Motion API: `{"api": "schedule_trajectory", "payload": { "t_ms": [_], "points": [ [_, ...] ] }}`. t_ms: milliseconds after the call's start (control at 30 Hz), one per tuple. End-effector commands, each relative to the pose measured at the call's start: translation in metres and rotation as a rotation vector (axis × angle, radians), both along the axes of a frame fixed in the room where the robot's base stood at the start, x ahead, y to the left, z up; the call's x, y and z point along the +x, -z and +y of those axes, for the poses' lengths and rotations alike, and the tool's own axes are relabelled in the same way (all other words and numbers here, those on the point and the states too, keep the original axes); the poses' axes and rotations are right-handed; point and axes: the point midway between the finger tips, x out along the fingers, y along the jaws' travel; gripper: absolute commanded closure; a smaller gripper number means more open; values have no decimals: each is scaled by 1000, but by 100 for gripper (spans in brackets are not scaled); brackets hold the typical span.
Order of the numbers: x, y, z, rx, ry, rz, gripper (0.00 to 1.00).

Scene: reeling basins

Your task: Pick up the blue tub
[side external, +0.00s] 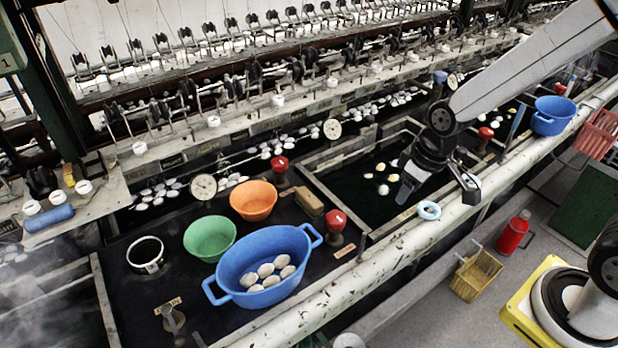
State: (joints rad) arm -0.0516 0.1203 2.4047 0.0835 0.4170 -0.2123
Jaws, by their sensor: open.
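A large blue tub (250,251) with two side handles sits on the dark worktop at lower centre-left. Several pale cocoons lie in it. A second, smaller blue tub (551,120) stands on the far right along the pale front rail. My gripper (437,194) is open and empty, over the dark water basin near the rail. Its two fingers are spread wide. It is well to the right of the large blue tub and to the left of the smaller one, apart from both.
A green bowl (209,238) and an orange bowl (254,200) stand just behind the large tub. A red-topped knob (336,221) is close to its right handle. A light-blue ring (429,210) lies on the rail (385,250). Reeling machinery lines the back.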

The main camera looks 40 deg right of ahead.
Motion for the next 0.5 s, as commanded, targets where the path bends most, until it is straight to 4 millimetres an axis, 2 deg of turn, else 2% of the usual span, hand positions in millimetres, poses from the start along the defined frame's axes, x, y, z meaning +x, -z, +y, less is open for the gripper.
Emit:
{"api": "schedule_trajectory", "payload": {
  "t_ms": [200, 500],
  "points": [
    [51, 6, 40, 22, -259, 28, 53],
    [109, 22, 109, 86, -647, 34, 53]
  ]
}}
